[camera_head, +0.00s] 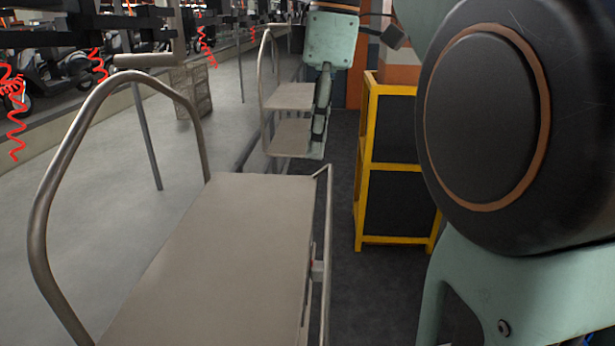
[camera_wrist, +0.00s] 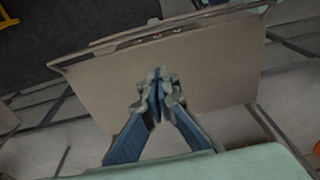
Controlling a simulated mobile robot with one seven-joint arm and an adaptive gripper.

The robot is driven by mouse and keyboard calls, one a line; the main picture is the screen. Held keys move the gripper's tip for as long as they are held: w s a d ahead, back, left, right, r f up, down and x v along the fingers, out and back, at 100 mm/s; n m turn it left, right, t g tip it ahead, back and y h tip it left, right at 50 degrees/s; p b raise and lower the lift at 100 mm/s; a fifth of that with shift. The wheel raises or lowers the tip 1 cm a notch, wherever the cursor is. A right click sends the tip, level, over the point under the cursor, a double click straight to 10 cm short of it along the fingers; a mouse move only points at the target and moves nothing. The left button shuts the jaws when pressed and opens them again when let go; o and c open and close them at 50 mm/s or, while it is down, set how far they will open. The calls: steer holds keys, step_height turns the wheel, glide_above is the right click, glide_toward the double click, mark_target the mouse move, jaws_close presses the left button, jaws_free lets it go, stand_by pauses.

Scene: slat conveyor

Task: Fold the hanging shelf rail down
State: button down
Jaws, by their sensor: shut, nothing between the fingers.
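A near cart has a flat beige shelf (camera_head: 215,250). A thin metal rail (camera_head: 325,230) runs along its right side, with a small red and pale fitting (camera_head: 317,268) on that side. My gripper (camera_head: 319,134) points down in the head view, in front of a farther cart. In the wrist view my gripper (camera_wrist: 160,88) is shut and empty, with its fingertips together over a beige panel (camera_wrist: 215,80). A thin rail (camera_wrist: 200,24) runs along that panel's far edge, apart from the fingers. I cannot tell which cart the panel belongs to.
A curved metal handle (camera_head: 45,215) rises at the near cart's left. The farther cart (camera_head: 290,97) has two shelves. A yellow-framed rack (camera_head: 363,170) stands to the right. Dark floor (camera_head: 345,290) is open between the near cart and the rack.

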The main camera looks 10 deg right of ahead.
steer(key=shift+r+h, duration=0.4)
steer(key=shift+r, duration=0.25)
steer(key=shift+d, duration=0.1)
steer(key=shift+f, duration=0.1)
step_height(320, 180, down, 13)
steer(key=d+b, duration=0.1)
steer(key=shift+s+d+f, duration=0.15)
steer(key=shift+s+d, duration=0.05)
steer(key=shift+s, duration=0.05)
steer(key=shift+w+d, duration=0.15)
stand_by(0.3)
